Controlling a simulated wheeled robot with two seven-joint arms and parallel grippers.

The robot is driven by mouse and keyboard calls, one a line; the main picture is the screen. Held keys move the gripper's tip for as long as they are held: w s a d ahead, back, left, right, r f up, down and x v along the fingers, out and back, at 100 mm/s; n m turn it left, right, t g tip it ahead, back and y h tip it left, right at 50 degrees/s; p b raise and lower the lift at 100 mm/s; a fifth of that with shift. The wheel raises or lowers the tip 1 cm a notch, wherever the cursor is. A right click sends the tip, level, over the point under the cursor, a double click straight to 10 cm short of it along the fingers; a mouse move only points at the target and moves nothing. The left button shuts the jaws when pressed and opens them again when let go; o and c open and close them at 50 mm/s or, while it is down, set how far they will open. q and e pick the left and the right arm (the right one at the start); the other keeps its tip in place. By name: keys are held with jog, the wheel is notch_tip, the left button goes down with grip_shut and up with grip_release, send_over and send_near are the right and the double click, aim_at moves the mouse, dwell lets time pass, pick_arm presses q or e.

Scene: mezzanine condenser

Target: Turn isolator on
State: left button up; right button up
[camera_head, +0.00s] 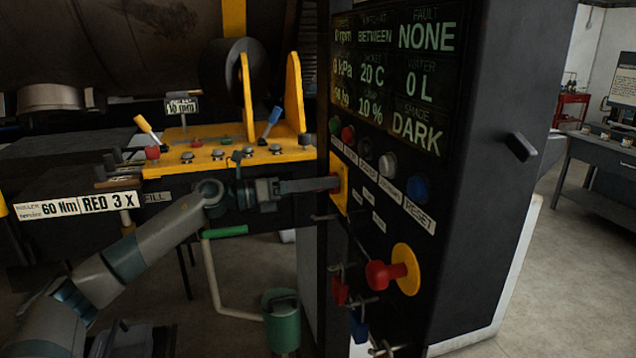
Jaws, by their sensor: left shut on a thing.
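A yellow plate (341,185) sits on the left edge of the dark cabinet's front and looks to be the isolator's. My left gripper (325,184) reaches in from the left and is shut on a small red handle at this plate. The jaws hide most of the handle, so I cannot tell its turned position. The cabinet's display (400,75) reads NONE for fault, BETWEEN, 0 L and DARK. My right gripper is not in view.
A red mushroom knob on a yellow disc (408,268) stands out lower on the cabinet. Several push buttons (388,164) sit above. Floor at right is clear.

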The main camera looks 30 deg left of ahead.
pick_arm(q)
jog(key=shift+n+p, duration=0.65)
jog(key=shift+n, duration=0.95)
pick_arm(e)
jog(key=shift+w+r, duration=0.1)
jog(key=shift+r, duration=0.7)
pick_arm(q)
jog(key=o, duration=1)
jog(key=shift+o, duration=0.2)
jog(key=shift+s+a, duration=0.15)
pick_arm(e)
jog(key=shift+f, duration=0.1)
pick_arm(q)
jog(key=shift+s+a+f+b, duration=0.2)
jog(key=shift+s+a+b, duration=0.15)
jog(key=shift+b, duration=0.15)
jog(key=b+v, duration=0.7)
jog(key=v, duration=0.9)
jog(key=shift+r, duration=0.15)
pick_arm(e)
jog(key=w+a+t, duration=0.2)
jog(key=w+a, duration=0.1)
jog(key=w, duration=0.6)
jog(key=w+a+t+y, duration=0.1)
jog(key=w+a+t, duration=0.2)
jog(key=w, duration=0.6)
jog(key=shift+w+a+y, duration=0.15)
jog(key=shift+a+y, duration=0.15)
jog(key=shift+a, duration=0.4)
